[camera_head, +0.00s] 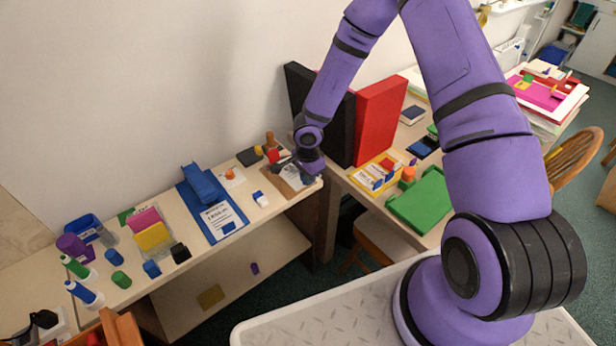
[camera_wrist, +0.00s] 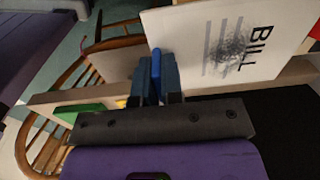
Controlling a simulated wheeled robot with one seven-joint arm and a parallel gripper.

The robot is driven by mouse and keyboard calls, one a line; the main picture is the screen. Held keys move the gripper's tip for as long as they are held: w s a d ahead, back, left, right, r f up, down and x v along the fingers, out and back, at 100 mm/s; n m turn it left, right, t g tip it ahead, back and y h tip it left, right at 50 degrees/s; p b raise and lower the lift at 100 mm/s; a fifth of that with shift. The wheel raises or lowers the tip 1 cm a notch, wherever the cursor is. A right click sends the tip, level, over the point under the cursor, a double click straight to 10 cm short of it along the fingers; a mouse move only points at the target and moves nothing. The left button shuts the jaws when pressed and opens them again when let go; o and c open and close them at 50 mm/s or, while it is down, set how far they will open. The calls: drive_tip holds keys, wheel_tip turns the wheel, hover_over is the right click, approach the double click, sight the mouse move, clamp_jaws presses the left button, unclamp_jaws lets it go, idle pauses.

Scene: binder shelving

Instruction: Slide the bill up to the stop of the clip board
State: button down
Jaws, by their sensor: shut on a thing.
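The bill (camera_wrist: 245,40) is a white sheet printed "BILL" with a grey scribbled patch; it fills the upper right of the wrist view. My gripper (camera_wrist: 156,80) is shut on a narrow bright blue piece (camera_wrist: 155,62) at the bill's left edge. I cannot tell whether this piece is fixed to the bill. In the head view my gripper (camera_head: 308,166) is low over the brown clip board (camera_head: 287,189) at the right end of the shelf. It hides part of the board and the sheet there. The stop cannot be made out clearly.
A black binder (camera_head: 305,92) and a red binder (camera_head: 380,115) stand behind and right of my gripper. A blue board (camera_head: 186,203) with a printed sheet lies to the left. A small blue-and-white block (camera_head: 260,198) is between the boards. Bottles and blocks crowd the shelf's left end.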

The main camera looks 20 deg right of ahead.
drive_tip(key=shift+f, duration=2.6)
drive_tip(key=shift+f, duration=0.15)
drive_tip(key=shift+w+a, duration=0.1)
drive_tip(key=shift+w, duration=0.05)
drive_tip(key=shift+w+a, duration=0.2)
drive_tip(key=shift+w, duration=0.5)
drive_tip(key=shift+w+a, duration=0.2)
drive_tip(key=shift+w, duration=0.5)
drive_tip(key=shift+f, duration=0.1)
drive_tip(key=c, duration=1.2)
unclamp_jaws()
